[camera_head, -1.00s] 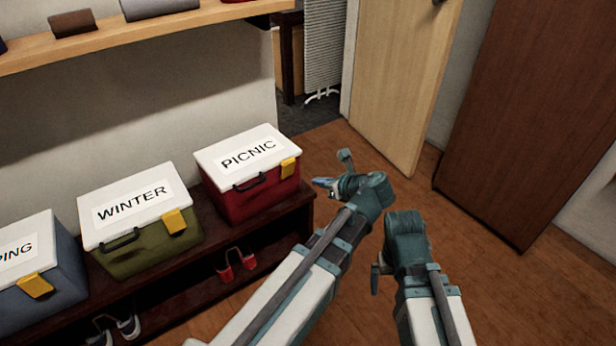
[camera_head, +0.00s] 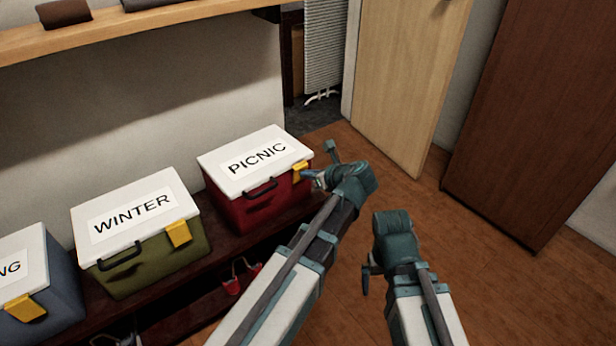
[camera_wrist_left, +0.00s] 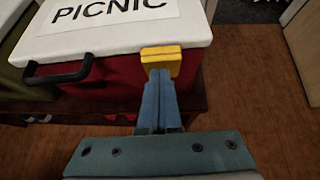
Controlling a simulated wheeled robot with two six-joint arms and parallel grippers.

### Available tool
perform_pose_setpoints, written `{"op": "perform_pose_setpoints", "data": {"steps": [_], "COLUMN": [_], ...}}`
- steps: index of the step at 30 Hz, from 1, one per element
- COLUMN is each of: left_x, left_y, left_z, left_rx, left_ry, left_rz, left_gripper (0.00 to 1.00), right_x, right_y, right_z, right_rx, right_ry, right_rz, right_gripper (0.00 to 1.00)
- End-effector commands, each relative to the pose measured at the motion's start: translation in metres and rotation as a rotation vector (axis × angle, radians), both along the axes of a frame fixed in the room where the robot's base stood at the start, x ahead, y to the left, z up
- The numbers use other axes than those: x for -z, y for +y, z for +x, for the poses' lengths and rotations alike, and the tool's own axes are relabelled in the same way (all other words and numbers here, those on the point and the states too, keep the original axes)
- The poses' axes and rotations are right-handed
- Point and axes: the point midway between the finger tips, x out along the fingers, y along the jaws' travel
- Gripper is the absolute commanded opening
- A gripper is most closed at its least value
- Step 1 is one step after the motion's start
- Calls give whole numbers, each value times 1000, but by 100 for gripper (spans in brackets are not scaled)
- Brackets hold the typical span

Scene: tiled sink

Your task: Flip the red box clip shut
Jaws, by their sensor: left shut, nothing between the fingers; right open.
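The red box (camera_head: 243,211) has a white lid labelled PICNIC and a black front handle. Its yellow clip (camera_head: 299,165) is at the front right of the lid edge, and in the left wrist view the clip (camera_wrist_left: 160,60) sits right at the fingertips. My left gripper (camera_head: 309,175) is shut and empty, its blue fingers together (camera_wrist_left: 160,78) at the clip's lower edge. They appear to touch it, and they hide what lies just below. I cannot tell how far the clip is folded down. My right gripper (camera_head: 368,276) is open and empty, low over the floor, away from the box.
A green box (camera_head: 150,262) labelled WINTER and a blue box (camera_head: 55,285) stand to the left on the dark shelf bench (camera_head: 225,252). Red shoes are on the lower shelf. A wall shelf (camera_head: 150,22) runs above. The wooden floor at right is clear.

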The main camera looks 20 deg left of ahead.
Motion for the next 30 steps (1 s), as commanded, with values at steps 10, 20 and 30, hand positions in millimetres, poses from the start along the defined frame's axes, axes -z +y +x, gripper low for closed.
{"op": "perform_pose_setpoints", "data": {"steps": [10,20,30], "left_x": [-8,-4,-17], "left_y": [4,6,6], "left_z": [3,4,4], "left_rx": [-4,-2,-1], "left_ry": [24,47,47], "left_rz": [-33,-66,-65], "left_gripper": [0,0,0], "right_x": [-15,-18,-32], "right_y": [0,0,0], "right_z": [0,0,0], "right_rx": [1,3,2], "right_ry": [0,1,1], "right_rz": [0,1,1], "right_gripper": [100,100,100]}}
